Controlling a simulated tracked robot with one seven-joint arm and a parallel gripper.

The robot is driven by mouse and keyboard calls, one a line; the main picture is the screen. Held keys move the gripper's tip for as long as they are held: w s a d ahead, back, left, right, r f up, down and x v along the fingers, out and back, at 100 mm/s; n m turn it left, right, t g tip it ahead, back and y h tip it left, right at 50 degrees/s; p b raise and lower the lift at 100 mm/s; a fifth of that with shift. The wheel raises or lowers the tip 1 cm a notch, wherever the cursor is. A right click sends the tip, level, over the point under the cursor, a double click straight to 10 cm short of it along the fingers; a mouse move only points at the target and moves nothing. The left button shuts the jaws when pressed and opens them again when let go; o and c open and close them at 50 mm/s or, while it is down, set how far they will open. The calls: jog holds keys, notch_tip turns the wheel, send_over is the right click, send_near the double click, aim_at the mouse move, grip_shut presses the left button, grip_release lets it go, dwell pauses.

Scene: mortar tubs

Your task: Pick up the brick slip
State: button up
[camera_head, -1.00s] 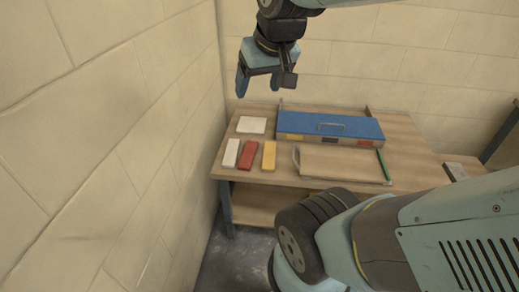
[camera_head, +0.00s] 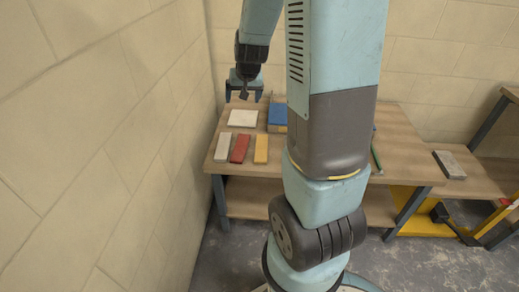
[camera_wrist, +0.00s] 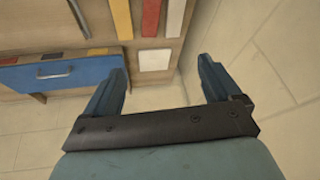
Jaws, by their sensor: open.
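A red slip (camera_head: 240,148), the likely brick slip, lies flat on the wooden bench (camera_head: 398,152) between a pale grey slip (camera_head: 224,147) and a yellow slip (camera_head: 261,148). In the wrist view the red slip (camera_wrist: 151,17) is at the top edge, cut off by the frame, with the yellow slip (camera_wrist: 122,18) on its left and the pale slip (camera_wrist: 175,17) on its right. My gripper (camera_head: 243,97) is open and empty near the bench's back left, beyond the slips. The wrist view shows the open fingers (camera_wrist: 162,62) apart from the slips.
A white square tile (camera_head: 243,118) lies behind the slips. A grey block (camera_head: 449,164) lies at the bench's right. A block wall (camera_head: 110,130) stands close on the left.

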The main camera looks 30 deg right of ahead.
jog(key=w+d+f+m, duration=0.1)
jog(key=w+d+f, duration=0.15)
jog(key=f, duration=0.25)
jog(key=w+d+f, duration=0.1)
jog(key=d+f, duration=0.2)
jog(key=f, duration=0.3)
jog(key=m+g+h, duration=0.1)
jog(key=h, duration=0.1)
send_near(261, 147)
jog(key=x, duration=0.3)
jog(key=shift+d, duration=0.35)
jog(key=shift+a+x, duration=0.15)
jog(key=shift+x, duration=1.15)
jog(key=shift+a+x, duration=0.15)
jog(key=shift+x, duration=1.15)
jog(key=shift+s+f, duration=0.1)
jog(key=shift+f, duration=0.05)
jog(key=c, duration=1.5)
jog(key=shift+o, duration=0.2)
